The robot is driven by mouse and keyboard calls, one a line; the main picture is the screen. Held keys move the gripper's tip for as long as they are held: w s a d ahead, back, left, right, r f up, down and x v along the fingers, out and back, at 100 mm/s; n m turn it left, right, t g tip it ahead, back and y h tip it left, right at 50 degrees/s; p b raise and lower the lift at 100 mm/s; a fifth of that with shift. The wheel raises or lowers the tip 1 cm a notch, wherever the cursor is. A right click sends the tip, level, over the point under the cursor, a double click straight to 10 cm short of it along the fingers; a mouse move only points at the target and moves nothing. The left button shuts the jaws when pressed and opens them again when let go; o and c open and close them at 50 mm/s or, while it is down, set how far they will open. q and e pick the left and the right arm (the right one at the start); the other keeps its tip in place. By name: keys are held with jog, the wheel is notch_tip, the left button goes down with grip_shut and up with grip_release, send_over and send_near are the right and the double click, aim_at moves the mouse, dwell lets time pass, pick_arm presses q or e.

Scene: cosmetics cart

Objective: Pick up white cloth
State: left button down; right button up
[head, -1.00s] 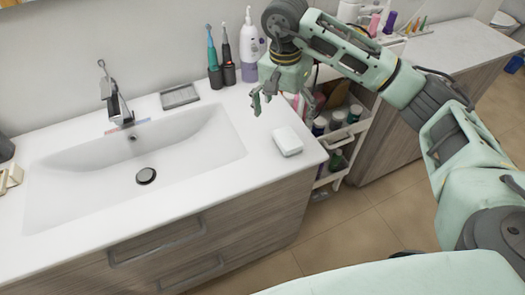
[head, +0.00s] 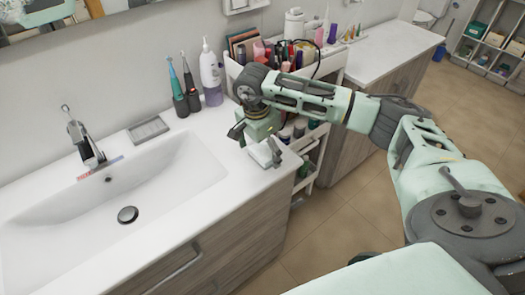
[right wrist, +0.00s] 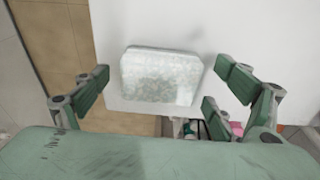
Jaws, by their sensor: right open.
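The white cloth, a small folded block, lies on the white counter near its right front corner. In the head view its visible part (head: 262,155) is partly hidden by my right gripper (head: 257,147), which is over it with fingers pointing down. In the right wrist view the cloth (right wrist: 160,75) shows whole, with a quilted pattern, framed between the spread green fingers. The fingers are open and apart from its sides. My left gripper is not in view.
The sink basin (head: 110,195) lies left of the cloth. Toothbrushes (head: 183,88) and a pump bottle (head: 211,75) stand behind. A loaded cosmetics cart (head: 307,165) stands right beside the counter edge. The counter in front of the cloth is clear.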

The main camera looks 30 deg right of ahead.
aim_at(264, 149)
jog(key=shift+f, duration=0.15)
jog(key=c, duration=1)
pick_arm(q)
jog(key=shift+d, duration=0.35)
pick_arm(e)
jog(key=c, duration=0.4)
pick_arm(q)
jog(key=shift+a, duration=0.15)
